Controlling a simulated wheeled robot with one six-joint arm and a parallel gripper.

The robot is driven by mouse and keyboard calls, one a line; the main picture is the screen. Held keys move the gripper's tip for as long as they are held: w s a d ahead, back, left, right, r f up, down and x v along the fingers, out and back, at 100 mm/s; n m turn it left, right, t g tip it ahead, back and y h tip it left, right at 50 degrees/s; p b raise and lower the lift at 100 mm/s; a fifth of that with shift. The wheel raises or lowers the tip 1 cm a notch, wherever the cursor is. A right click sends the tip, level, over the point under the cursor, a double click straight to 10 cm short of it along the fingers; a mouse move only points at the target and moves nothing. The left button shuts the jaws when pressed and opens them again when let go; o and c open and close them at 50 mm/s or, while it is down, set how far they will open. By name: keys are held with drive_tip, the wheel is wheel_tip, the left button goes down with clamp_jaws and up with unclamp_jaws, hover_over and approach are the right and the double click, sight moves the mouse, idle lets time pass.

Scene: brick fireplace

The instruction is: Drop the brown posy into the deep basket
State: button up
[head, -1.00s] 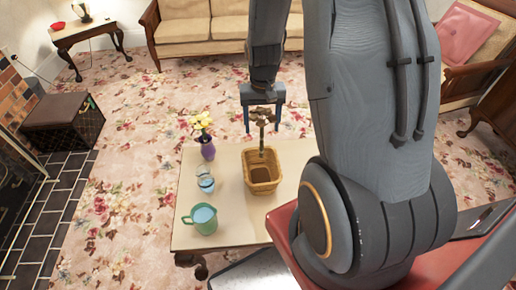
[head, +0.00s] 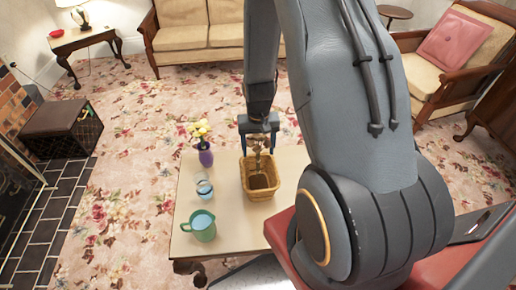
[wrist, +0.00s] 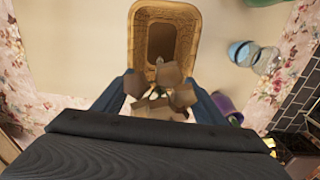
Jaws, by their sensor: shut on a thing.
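The brown posy (head: 258,146) is held between the fingers of my gripper (head: 259,146), which is shut on it. In the wrist view the posy's brown blooms (wrist: 172,90) show between the two blue-grey fingers (wrist: 158,97), with the stem end toward the basket. The deep basket (head: 262,191) is a tan woven box with an open top on the table. It also shows in the wrist view (wrist: 141,40), ahead of the fingers. In the head view the posy's lower part overlaps the far side of the basket; whether the stem is inside the rim I cannot tell.
A low cream table (head: 228,229) carries a purple vase with yellow flowers (head: 204,148), a glass of blue water (head: 204,189) and a green jug (head: 203,225), all left of the basket. A dark crate (head: 63,130) stands on the floor at far left.

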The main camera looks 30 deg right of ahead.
drive_tip(key=shift+f, duration=0.6)
drive_tip(key=o, duration=1)
drive_tip(key=shift+r, duration=0.1)
wheel_tip(320, 180, up, 13)
drive_tip(key=shift+r+b, duration=0.1)
drive_tip(key=shift+b, duration=0.5)
drive_tip(key=s+a+r+n, duration=0.1)
drive_tip(key=s+a+r, duration=0.2)
drive_tip(key=s, duration=0.1)
drive_tip(key=s+a+r+n, duration=0.2)
drive_tip(key=s+a+r, duration=0.1)
drive_tip(key=s+a, duration=0.1)
drive_tip(key=s+a+r+n, duration=0.1)
drive_tip(key=s+a+r, duration=0.2)
drive_tip(key=s+a, duration=0.1)
drive_tip(key=shift+r+n, duration=0.25)
drive_tip(key=shift+n, duration=0.05)
